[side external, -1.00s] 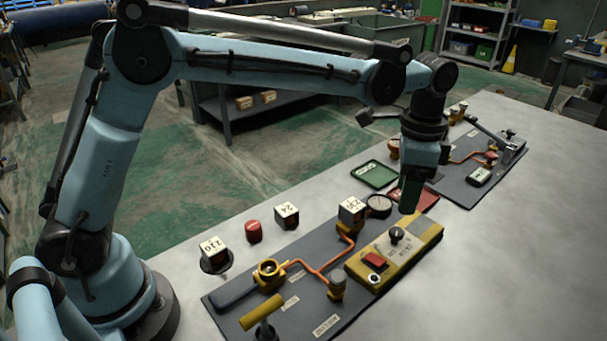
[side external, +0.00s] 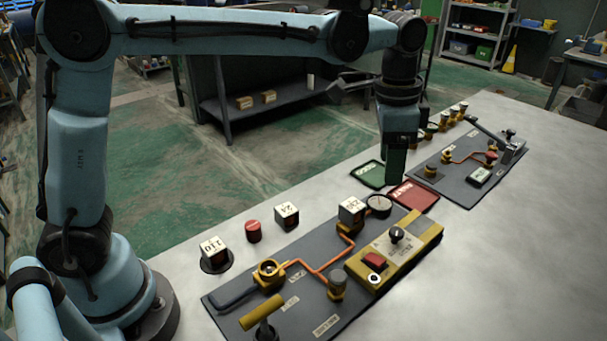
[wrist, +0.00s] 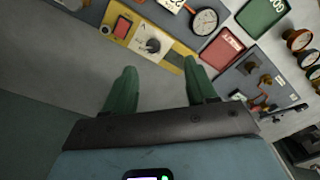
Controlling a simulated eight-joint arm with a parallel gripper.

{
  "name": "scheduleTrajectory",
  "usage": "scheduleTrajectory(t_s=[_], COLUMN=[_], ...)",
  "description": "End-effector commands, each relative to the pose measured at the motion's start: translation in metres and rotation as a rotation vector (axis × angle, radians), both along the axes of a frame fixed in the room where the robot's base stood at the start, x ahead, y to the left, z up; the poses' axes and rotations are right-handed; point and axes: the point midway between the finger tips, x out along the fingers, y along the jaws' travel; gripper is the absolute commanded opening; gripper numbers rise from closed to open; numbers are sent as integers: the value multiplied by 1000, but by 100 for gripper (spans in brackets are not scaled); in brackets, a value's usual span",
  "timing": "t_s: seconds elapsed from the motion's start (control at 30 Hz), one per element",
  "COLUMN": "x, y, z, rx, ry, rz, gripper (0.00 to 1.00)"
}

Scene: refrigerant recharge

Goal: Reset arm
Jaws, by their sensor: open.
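My gripper (side external: 396,180) hangs pointing down in the side external view, above the table's back edge near the green and red trays. In the wrist view its two green fingers (wrist: 160,68) are spread apart with nothing between them. The yellow control box (side external: 395,255), with a red switch and a black knob, lies in front of the gripper. It also shows past the fingers in the wrist view (wrist: 172,58). My gripper touches nothing that I can see.
The front dark panel (side external: 235,317) carries orange pipe, valves and a gauge (side external: 379,205). White number blocks (side external: 286,215) and a red cylinder (side external: 253,232) stand behind it. The green tray (side external: 371,175), red tray (side external: 413,196) and second panel (side external: 455,190) lie farther back. The table's right side is bare.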

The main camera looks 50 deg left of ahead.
Motion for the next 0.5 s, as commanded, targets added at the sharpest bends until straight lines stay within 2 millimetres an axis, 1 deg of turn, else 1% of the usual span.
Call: scheduleTrajectory(t_s=[0.03, 0.23, 0.37, 0.5], x=[-8, -38, -60, -85], y=[12, 51, 74, 96], z=[4, 12, 10, 2], rx=[-11, -59, -94, -133], ry=[-26, -135, -206, -282], rz=[45, 221, 332, 452], gripper=[57, 57, 57, 57])
